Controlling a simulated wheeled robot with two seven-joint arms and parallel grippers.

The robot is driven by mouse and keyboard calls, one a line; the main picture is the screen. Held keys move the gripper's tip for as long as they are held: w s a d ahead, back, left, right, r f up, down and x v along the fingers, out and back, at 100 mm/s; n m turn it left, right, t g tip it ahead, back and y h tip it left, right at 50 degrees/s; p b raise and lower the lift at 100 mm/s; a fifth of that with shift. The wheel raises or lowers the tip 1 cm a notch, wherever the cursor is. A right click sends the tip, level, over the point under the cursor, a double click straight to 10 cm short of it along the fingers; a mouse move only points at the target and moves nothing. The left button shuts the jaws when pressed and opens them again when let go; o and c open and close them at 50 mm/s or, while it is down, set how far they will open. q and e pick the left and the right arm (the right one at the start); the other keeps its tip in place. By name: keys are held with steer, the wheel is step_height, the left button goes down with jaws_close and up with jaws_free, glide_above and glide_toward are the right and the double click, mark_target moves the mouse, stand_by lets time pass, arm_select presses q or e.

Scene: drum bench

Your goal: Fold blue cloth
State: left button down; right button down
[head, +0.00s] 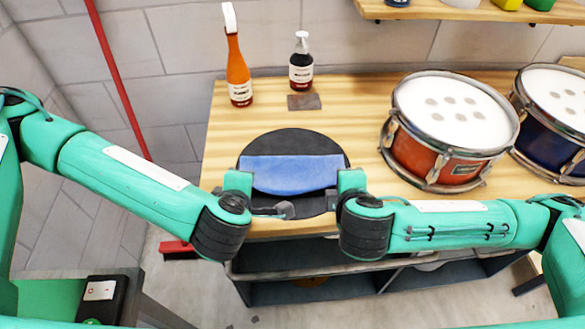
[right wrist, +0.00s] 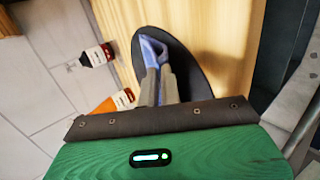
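The blue cloth (head: 290,172) lies on a round black mat (head: 297,140) on the wooden bench, with a straight far edge and a curved near side. My left gripper (head: 240,181) is at the cloth's left end; its fingertips are hidden, so its opening does not show. My right gripper (head: 349,181) is at the cloth's right end. In the right wrist view, its two fingers (right wrist: 157,78) are close together on the cloth (right wrist: 152,48), which looks bent into a loop there. The near part of the mat is partly hidden by my grippers.
An orange spray bottle (head: 238,75) and a dark pump bottle (head: 301,66) stand behind the mat, near a small grey patch (head: 304,102). A red drum (head: 440,150) and a blue drum (head: 560,115) stand to the right. Bare bench lies between mat and drums.

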arm_select(q)
steer(key=shift+a, duration=0.25)
arm_select(e)
steer(key=shift+s, duration=0.1)
arm_select(q)
steer(key=c, duration=1.3)
jaws_free()
arm_select(e)
steer(key=c, duration=1.3)
jaws_free()
